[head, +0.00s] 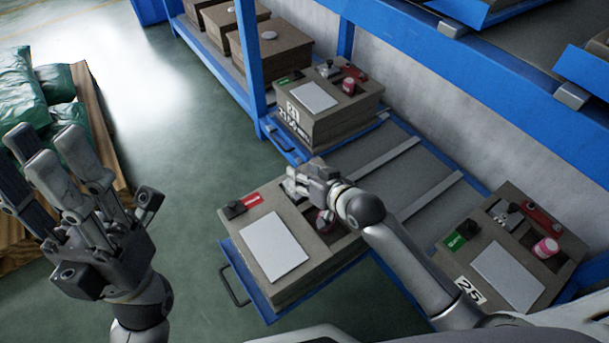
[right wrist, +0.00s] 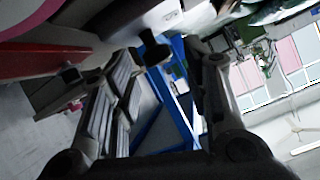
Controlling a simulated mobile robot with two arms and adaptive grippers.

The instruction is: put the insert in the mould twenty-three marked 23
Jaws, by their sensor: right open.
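The middle mould (head: 312,272) sits on a blue pulled-out tray, with a white plate, a red tag and a black knob on top; no number shows on it. My right gripper (head: 303,184) is over its far edge. A pink cylinder (head: 325,220) on the mould is partly hidden by my right arm. I cannot make out the insert for certain. My left gripper (head: 72,185) is raised at the left, fingers spread and empty, away from the moulds.
A mould marked 21 (head: 345,122) stands behind, with a green tag. A mould marked 25 (head: 506,270) stands at the right. Blue rack posts (head: 247,50) rise at the back. Green sacks (head: 22,95) lie at the left. Open floor (head: 190,190) separates them from the rack.

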